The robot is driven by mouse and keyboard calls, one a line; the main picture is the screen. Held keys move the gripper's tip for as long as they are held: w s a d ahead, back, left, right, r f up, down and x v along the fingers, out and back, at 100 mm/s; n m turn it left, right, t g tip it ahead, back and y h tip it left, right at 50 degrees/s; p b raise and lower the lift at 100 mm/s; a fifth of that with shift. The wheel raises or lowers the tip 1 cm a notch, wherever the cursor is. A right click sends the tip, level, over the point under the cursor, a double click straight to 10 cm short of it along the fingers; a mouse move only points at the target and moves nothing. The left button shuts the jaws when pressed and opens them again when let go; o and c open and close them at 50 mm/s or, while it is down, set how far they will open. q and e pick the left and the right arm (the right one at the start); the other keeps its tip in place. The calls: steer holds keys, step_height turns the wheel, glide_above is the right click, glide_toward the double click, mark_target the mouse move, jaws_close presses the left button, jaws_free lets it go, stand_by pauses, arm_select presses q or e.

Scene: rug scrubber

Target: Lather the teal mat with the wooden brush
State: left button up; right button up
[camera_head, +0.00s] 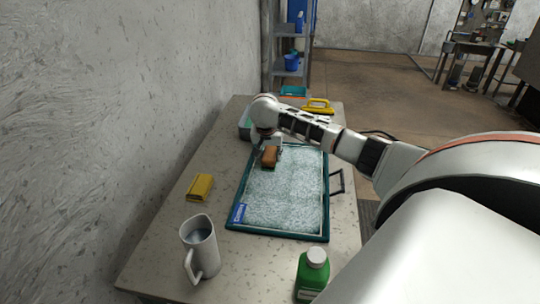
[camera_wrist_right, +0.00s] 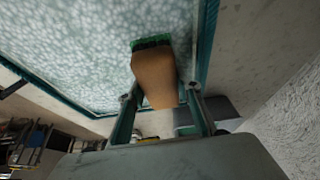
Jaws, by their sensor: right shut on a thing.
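The teal mat (camera_head: 287,196) lies flat on the table, its middle covered in whitish, foam-like speckle inside a teal border. My right gripper (camera_head: 268,146) reaches over the mat's far left part. It is shut on the wooden brush (camera_head: 271,157). In the right wrist view the brush (camera_wrist_right: 154,76) sits between the two fingers of the gripper (camera_wrist_right: 160,100), with its green bristle end toward the foamy mat (camera_wrist_right: 75,50). I cannot tell whether the bristles touch the mat. My left gripper is not in view.
A yellow block (camera_head: 200,187) lies left of the mat. A white jug (camera_head: 199,248) with liquid and a green bottle (camera_head: 313,275) stand near the front. A black handle (camera_head: 337,181) is at the mat's right edge. A yellow-handled item (camera_head: 318,106) lies at the far end. A wall (camera_head: 90,110) borders the left.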

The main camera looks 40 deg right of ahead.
steer(key=shift+w+d+f, duration=0.1)
steer(key=shift+w+d, duration=1)
steer(key=shift+d, duration=0.35)
steer(key=shift+w+d, duration=1.1)
steer(key=shift+d, duration=0.3)
steer(key=shift+r, duration=2.3)
